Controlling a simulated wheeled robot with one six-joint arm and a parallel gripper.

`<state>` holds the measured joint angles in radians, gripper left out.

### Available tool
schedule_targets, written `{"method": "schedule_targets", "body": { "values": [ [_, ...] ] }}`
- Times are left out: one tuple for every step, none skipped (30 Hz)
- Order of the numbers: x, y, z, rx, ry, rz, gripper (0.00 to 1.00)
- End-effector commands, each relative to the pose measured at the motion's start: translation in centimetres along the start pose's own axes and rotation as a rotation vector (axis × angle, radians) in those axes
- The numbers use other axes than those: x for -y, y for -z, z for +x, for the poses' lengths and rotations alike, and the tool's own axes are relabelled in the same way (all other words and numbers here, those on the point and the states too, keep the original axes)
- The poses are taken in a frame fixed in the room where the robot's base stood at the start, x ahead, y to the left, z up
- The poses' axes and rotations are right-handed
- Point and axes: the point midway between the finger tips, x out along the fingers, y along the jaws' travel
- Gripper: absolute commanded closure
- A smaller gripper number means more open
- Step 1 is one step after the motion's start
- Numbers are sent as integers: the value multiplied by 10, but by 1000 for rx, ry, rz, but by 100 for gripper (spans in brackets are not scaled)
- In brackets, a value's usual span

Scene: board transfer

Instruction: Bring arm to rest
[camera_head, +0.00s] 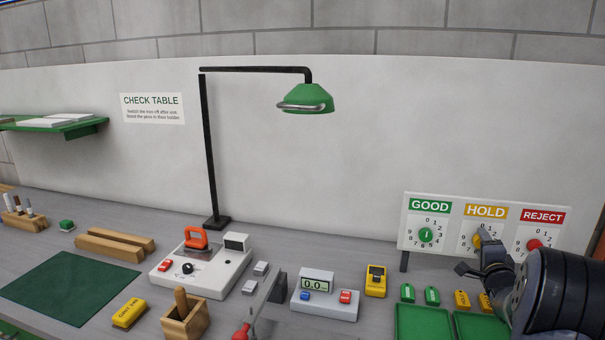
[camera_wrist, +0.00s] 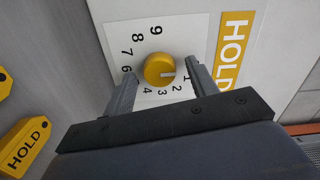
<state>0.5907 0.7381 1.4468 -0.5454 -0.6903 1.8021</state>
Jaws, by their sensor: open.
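My gripper (camera_wrist: 160,85) is open in the wrist view, its two fingers on either side of the yellow HOLD dial knob (camera_wrist: 159,70). I cannot tell whether the fingers touch the knob. In the head view my gripper (camera_head: 477,252) is at the HOLD dial on the GOOD/HOLD/REJECT panel (camera_head: 455,200), at the right. My arm's dark wrist covers part of the panel's lower right. The jaws hold nothing that I can see.
Below the panel are green trays (camera_head: 424,322) and green and yellow tags (camera_head: 462,300). A meter box (camera_head: 325,305), a yellow device (camera_head: 376,281) and a white test unit (camera_head: 200,271) stand to the left. A lamp (camera_head: 306,98) overhangs the table. The green mat (camera_head: 70,287) is bare.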

Motion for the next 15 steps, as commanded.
{"method": "schedule_targets", "body": {
  "values": [
    [3,1,0,1,-1,45,45],
    [3,0,0,1,-2,72,45],
    [2,0,0,1,-3,110,45],
    [2,0,0,1,-3,138,45],
    [2,0,0,1,-3,166,45],
    [3,1,0,0,-2,204,45],
    [3,1,0,0,-2,233,45],
    [3,1,0,0,-2,261,45],
    [3,0,0,0,-3,299,45],
    [2,0,0,0,-3,326,45],
    [2,0,0,0,-4,353,45],
    [3,0,0,1,-3,388,45],
    [3,0,0,1,-2,414,45],
    [3,0,0,1,-2,438,45],
    [2,0,0,0,-3,468,45]
  ]
}}
